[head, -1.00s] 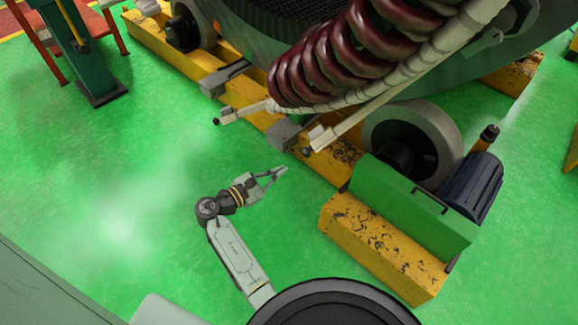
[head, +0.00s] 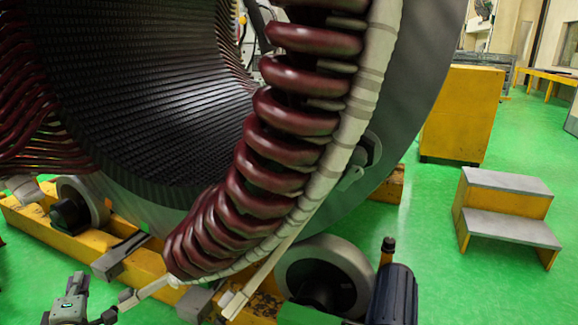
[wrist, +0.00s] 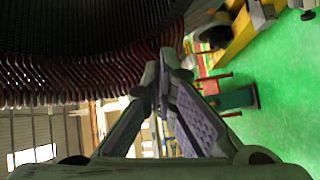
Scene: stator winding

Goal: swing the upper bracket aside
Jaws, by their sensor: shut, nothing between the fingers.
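A grey metal bracket (head: 357,167) sits on the right side of the big stator, beside the pale-wrapped ring of maroon coils (head: 285,123). Two pale bar-like brackets stick out low down, one at the lower left of the coils (head: 150,288) and one at their lower right (head: 240,298). I cannot tell for certain which is the upper bracket. My gripper (wrist: 163,72) is shut and empty in the wrist view, its fingertips together in front of a row of maroon coil ends (wrist: 90,75). No bracket is at the fingertips. Part of my arm shows at the head view's lower left.
The stator rests on grey rollers (head: 325,272) and a yellow base (head: 30,215). A dark blue motor (head: 393,295) stands at the lower right. Yellow steps (head: 505,215) and a yellow cabinet (head: 462,112) stand on the right. Green floor is free between the motor and steps.

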